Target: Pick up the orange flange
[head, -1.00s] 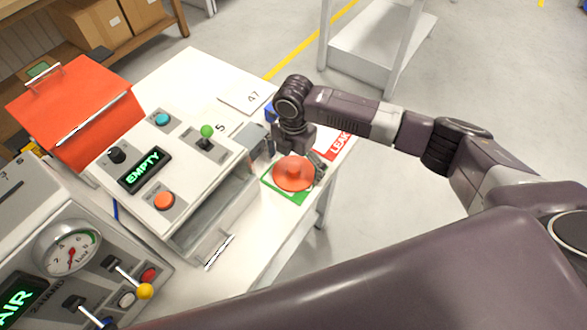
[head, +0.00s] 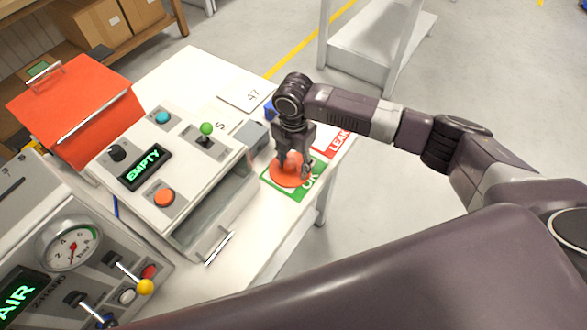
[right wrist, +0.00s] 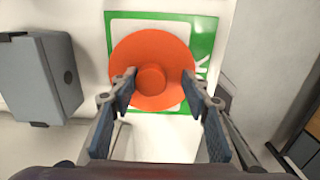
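The orange flange (head: 288,179), a round disc with a raised hub, lies on a green-bordered OK card (head: 306,190) near the table's right edge. It also shows in the right wrist view (right wrist: 152,50), hub toward the camera. My right gripper (head: 293,165) is over the flange from above. In the right wrist view its two fingertips (right wrist: 158,88) stand on either side of the hub, with a visible gap to it, so it is open. Whether the fingertips touch the disc cannot be told. My left gripper is not in view.
A grey block (right wrist: 45,78) lies close by. A red-bordered LEAK card (head: 338,143) is behind. A gauge panel (head: 68,246) is at lower left.

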